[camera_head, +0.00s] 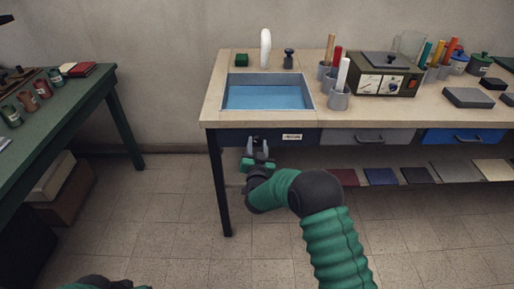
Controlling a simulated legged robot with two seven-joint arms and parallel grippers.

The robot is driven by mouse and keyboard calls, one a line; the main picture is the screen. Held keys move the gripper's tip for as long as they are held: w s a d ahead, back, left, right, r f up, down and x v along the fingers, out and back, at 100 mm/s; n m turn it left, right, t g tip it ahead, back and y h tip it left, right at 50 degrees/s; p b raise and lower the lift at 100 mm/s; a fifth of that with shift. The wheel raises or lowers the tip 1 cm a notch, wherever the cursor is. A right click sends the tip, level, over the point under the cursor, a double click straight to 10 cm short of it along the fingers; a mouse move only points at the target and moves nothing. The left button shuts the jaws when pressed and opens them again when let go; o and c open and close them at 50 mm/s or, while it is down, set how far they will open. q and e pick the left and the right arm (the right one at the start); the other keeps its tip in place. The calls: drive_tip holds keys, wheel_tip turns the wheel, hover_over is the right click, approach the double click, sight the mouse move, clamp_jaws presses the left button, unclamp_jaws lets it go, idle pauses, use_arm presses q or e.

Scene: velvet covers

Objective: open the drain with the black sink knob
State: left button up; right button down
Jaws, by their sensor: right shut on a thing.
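The black sink knob (288,59) stands upright on the counter behind the sink, right of the white faucet (265,48). The sink (226,106) is a grey-rimmed basin with a flat blue surface inside that looks like water. The drain is not visible. My right gripper (257,149) is low at the dark front panel under the sink, well below and in front of the knob. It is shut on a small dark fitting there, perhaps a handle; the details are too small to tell. My left gripper is not in view; only part of my arm shows at the bottom left.
Several cups with colored sticks and a control box (369,76) stand right of the sink. Grey and blue drawers (462,137) and a low shelf are under the counter. A green table (62,108) is at left. Open floor lies between.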

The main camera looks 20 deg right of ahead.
drive_tip(key=shift+a+f+m+b, duration=0.1)
drive_tip(key=shift+f+m+b, duration=0.15)
drive_tip(key=shift+m, duration=0.6)
drive_tip(key=shift+f+m+b, duration=0.15)
drive_tip(key=shift+m+b, duration=0.2)
drive_tip(key=shift+m, duration=0.8)
drive_tip(key=c, duration=1.3)
unclamp_jaws()
drive_tip(key=shift+s, duration=0.1)
drive_tip(key=o, duration=0.3)
drive_tip(key=shift+r, duration=0.1)
drive_tip(key=shift+o, duration=0.3)
drive_tip(key=shift+r, duration=0.1)
drive_tip(key=shift+r, duration=0.1)
